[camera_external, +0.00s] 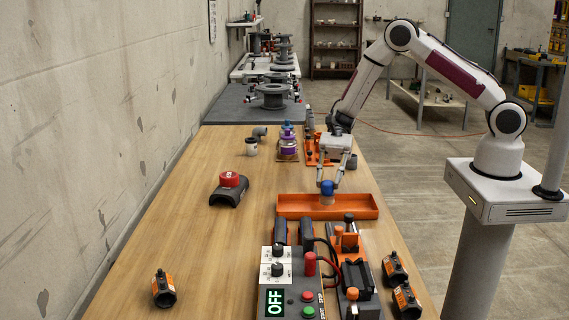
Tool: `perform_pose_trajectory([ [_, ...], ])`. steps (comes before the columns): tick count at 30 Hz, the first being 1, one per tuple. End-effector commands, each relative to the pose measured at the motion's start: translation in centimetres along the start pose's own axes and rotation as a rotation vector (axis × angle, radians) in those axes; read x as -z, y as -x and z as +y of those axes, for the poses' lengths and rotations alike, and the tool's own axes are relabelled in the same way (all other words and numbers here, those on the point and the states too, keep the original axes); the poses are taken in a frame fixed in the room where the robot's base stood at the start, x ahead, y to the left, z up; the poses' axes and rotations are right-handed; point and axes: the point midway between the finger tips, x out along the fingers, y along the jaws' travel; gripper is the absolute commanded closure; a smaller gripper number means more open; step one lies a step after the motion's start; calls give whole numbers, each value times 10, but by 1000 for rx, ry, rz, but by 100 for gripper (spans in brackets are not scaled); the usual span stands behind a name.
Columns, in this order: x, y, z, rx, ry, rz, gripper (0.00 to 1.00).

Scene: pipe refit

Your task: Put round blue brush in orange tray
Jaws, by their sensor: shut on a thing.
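The round blue brush (327,188) has a blue top and a paler lower part. It is upright between the fingers of my gripper (328,181), which is shut on it. The orange tray (290,206) is a long shallow box lying across the table. The brush appears over the middle of the tray in this view. I cannot tell whether its lower end touches the tray floor. No other thing shows inside the tray.
A dark saddle piece with a red top (230,188) lies left. Purple bottles (288,143) stand behind. The table's left front is mostly clear.

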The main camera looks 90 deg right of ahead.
Motion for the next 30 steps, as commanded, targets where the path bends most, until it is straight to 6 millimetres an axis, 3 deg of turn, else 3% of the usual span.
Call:
perform_pose_trajectory([
  [7,18,-8,0,0,-1,-1,97],
  [23,23,-10,0,0,-1,0,97],
  [24,23,-9,0,0,-1,0,65],
  [25,23,-9,0,0,-1,0,58],
  [30,23,-9,0,0,-1,0,58],
])
